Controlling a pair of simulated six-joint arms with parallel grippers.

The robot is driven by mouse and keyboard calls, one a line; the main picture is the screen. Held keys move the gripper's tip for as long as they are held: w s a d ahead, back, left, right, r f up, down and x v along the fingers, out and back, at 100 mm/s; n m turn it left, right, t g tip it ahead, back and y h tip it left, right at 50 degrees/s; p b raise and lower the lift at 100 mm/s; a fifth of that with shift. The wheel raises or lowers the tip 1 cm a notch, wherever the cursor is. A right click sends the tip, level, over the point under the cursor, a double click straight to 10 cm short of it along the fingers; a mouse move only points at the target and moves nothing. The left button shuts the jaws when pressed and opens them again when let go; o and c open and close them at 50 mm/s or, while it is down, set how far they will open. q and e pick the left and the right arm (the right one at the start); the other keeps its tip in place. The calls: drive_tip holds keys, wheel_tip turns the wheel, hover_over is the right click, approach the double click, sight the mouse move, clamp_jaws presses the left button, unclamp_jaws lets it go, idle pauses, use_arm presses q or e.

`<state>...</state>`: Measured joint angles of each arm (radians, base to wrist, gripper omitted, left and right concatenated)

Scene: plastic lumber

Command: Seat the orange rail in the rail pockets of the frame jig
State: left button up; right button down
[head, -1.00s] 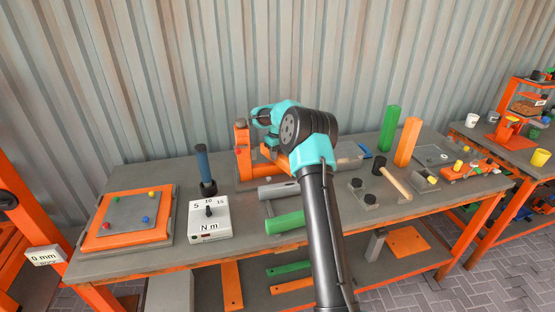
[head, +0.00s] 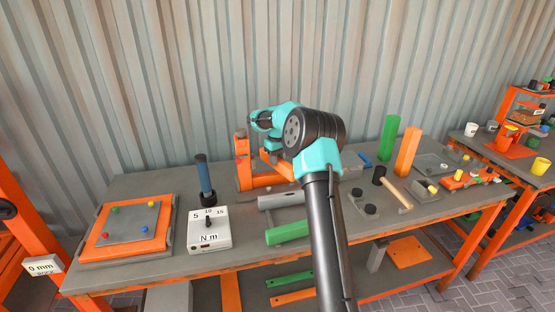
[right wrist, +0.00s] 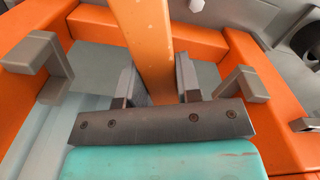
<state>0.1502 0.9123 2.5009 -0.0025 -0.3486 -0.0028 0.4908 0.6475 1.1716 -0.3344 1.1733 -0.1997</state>
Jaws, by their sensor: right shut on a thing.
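My right gripper (right wrist: 157,85) is shut on the orange rail (right wrist: 148,35), with one grey finger on each side of it. In the right wrist view the rail runs up from between the fingers out of the top of the picture. The orange frame jig (right wrist: 265,85) lies around and beyond the gripper, with grey brackets at left (right wrist: 38,52) and right (right wrist: 243,84). In the head view the jig (head: 262,181) stands at the back middle of the bench, partly behind my right arm. Whether the rail touches the pockets cannot be told. My left gripper is not in view.
A torque box (head: 209,233) and a blue-handled tool (head: 204,175) stand left of the jig. A mallet (head: 393,188) and upright green (head: 390,138) and orange (head: 407,150) pieces are at right.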

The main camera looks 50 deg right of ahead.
drive_tip(key=s+a+r, duration=0.1)
drive_tip(key=s+a, duration=0.8)
drive_tip(key=a, duration=0.1)
drive_tip(key=shift+s+a+r, duration=0.15)
drive_tip(key=shift+a, duration=0.1)
drive_tip(key=shift+a, duration=0.1)
